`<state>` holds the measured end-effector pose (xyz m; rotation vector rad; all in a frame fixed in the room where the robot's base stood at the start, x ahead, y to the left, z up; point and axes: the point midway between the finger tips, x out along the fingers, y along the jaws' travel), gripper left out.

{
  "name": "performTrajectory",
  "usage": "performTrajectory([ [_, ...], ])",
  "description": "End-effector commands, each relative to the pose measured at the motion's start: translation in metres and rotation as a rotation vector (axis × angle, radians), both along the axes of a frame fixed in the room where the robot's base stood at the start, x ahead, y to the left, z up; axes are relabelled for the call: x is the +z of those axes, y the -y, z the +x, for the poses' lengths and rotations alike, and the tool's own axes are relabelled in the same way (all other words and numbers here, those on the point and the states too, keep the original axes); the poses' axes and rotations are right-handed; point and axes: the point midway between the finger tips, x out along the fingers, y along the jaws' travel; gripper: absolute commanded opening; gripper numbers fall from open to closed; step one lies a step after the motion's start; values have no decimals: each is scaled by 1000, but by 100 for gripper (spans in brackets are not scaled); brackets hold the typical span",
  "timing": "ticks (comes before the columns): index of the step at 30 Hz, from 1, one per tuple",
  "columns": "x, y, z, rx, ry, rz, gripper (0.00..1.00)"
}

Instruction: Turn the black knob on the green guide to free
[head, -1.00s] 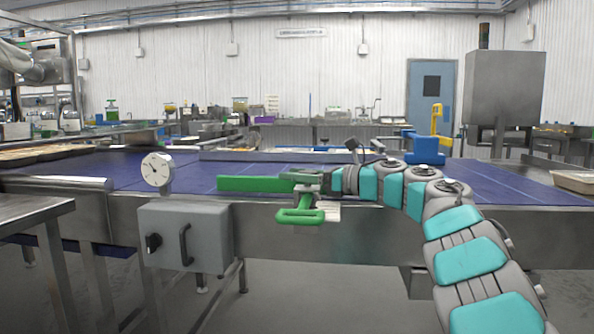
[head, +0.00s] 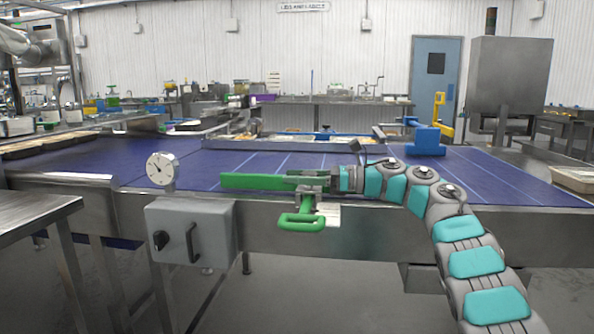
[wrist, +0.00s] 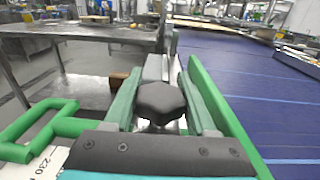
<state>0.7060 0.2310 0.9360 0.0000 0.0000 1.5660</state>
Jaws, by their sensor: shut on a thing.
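The black knob (wrist: 160,102) is a dark lobed knob in the middle of the wrist view, between the two fingers of my gripper (wrist: 161,90). My gripper is shut on the knob. The green guide (head: 256,181) is a long green bar above the belt's near edge in the head view; it also shows as a green rail (wrist: 222,110) right of the fingers in the wrist view. A green handle (head: 302,222) hangs below the guide's clamp. In the head view my gripper (head: 308,180) hides the knob. I cannot read any free mark.
The blue conveyor belt (head: 130,170) runs behind the guide. A grey box (head: 190,231) with a black switch and handle is mounted at left, below a round dial (head: 161,169). A white label (wrist: 50,160) lies near the handle. A metal table (head: 30,208) stands at far left.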

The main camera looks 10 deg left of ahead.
Motion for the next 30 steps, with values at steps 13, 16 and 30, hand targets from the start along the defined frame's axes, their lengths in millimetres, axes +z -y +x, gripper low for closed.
performTrajectory([
  [13,0,0,0,14,-1,1,1],
  [16,0,0,0,14,-1,1,1],
  [30,0,0,0,14,0,0,86],
])
